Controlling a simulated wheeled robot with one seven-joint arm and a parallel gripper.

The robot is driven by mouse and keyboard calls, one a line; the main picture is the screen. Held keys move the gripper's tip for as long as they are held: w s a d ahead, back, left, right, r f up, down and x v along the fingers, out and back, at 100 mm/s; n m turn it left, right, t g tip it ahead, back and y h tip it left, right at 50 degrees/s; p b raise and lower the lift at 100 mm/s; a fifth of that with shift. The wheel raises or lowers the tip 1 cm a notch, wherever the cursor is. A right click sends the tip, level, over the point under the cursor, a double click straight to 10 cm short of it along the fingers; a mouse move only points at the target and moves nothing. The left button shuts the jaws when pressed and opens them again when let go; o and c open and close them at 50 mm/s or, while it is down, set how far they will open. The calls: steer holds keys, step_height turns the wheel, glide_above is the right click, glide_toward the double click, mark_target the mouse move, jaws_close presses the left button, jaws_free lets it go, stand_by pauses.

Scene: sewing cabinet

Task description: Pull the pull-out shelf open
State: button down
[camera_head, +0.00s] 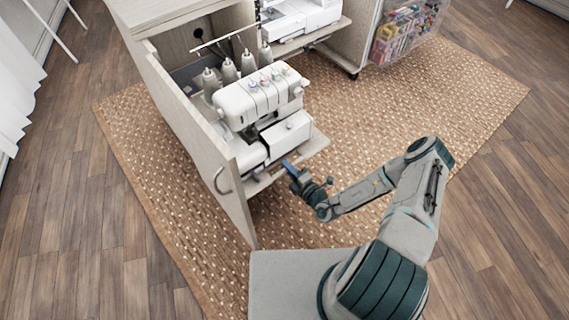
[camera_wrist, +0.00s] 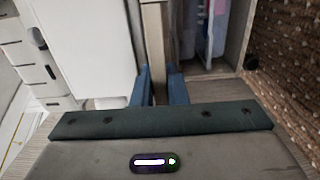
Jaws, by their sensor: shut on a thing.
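The pull-out shelf (camera_head: 317,144) is a light wood board under the white overlock machine (camera_head: 262,97), and it sticks out of the open cabinet. My gripper (camera_head: 290,167) is at the shelf's front edge in the head view. In the wrist view, the blue fingers (camera_wrist: 161,88) of my gripper stand on either side of a narrow light wood strip (camera_wrist: 154,40), which looks like the shelf's front edge. The gripper is shut on it. The exact contact is partly hidden by the gripper body.
The cabinet door (camera_head: 200,140) with a metal handle (camera_head: 221,181) stands open at the left of the shelf. A second machine (camera_head: 300,17) sits on another shelf behind. A clear organizer (camera_head: 402,32) hangs at the upper right. The woven rug (camera_head: 430,100) is clear to the right.

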steer(key=c, duration=1.7)
jaws_free()
steer(key=p+v, duration=0.2)
steer(key=v, duration=1.1)
steer(key=shift+s+d, duration=0.2)
steer(key=shift+s, duration=0.15)
step_height(320, 180, up, 35)
steer(key=s+n+g+y+p, duration=0.25)
steer(key=n+g+p, duration=1.15)
steer(key=n, duration=1.3)
steer(key=s+d+r+n+h+p, duration=0.1)
steer(key=s+r+n+h+p, duration=0.2)
steer(key=r+n, duration=0.3)
steer(key=s+d+r+n+t+h+p, duration=0.1)
steer(key=r+n+h, duration=0.5)
steer(key=r, duration=0.9)
steer(key=s+d+r+n+t+h+p, duration=0.1)
steer(key=s+d+r+n+h+p, duration=0.1)
steer(key=s+r+n+h+p, duration=0.2)
steer(key=shift+s+d+r+n+p, duration=0.15)
steer(key=shift+r+n, duration=0.4)
steer(key=shift+r, duration=0.65)
steer(key=shift+s+a+r+n+p, duration=0.1)
steer(key=shift+r+n, duration=0.5)
steer(key=shift+r, duration=0.55)
steer(key=shift+s+d+r+n+p, duration=0.15)
steer(key=shift+r+n, duration=0.4)
steer(key=shift+r, duration=0.65)
